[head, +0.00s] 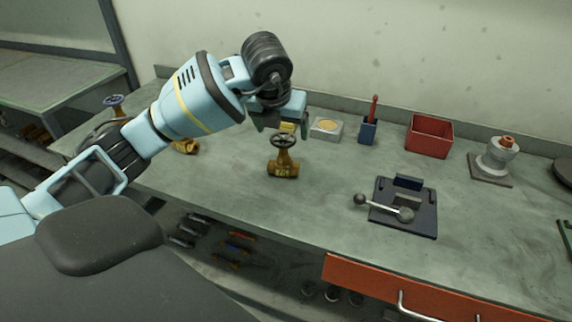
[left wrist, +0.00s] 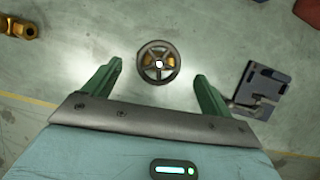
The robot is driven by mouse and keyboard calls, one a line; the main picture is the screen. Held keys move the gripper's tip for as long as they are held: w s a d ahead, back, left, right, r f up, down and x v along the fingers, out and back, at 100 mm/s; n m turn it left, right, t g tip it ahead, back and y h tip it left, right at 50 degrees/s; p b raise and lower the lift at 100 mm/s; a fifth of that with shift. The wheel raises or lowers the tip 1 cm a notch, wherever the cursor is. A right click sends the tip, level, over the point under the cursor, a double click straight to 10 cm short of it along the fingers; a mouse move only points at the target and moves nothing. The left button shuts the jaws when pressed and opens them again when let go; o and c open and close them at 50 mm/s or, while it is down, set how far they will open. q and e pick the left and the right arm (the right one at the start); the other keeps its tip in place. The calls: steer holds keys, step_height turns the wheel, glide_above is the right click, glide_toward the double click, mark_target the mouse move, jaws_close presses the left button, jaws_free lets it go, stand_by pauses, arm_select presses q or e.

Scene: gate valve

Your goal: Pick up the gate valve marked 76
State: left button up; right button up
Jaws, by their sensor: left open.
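A brass gate valve (head: 283,165) with a dark round handwheel stands upright on the bench in the head view. Its body bears a small marking that appears to read 76. In the left wrist view the same valve (left wrist: 158,62) is seen from above, its spoked handwheel centred between my fingers. My left gripper (head: 279,126) is open and empty, above and behind the valve, apart from it. Its two green fingers also show in the left wrist view (left wrist: 158,78), one on each side of the handwheel. My right gripper is not in view.
Another brass piece (head: 187,146) lies partly behind my left arm, and a blue-handwheel valve (head: 115,102) is farther left. A dark fixture with a lever (head: 405,207) is right of the valve. A red bin (head: 429,136) and blue holder (head: 368,131) stand behind.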

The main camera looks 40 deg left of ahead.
mark_target(283, 137)
arm_select(q)
steer(key=shift+x, duration=3.65)
steer(key=shift+a+r, duration=0.1)
jaws_close()
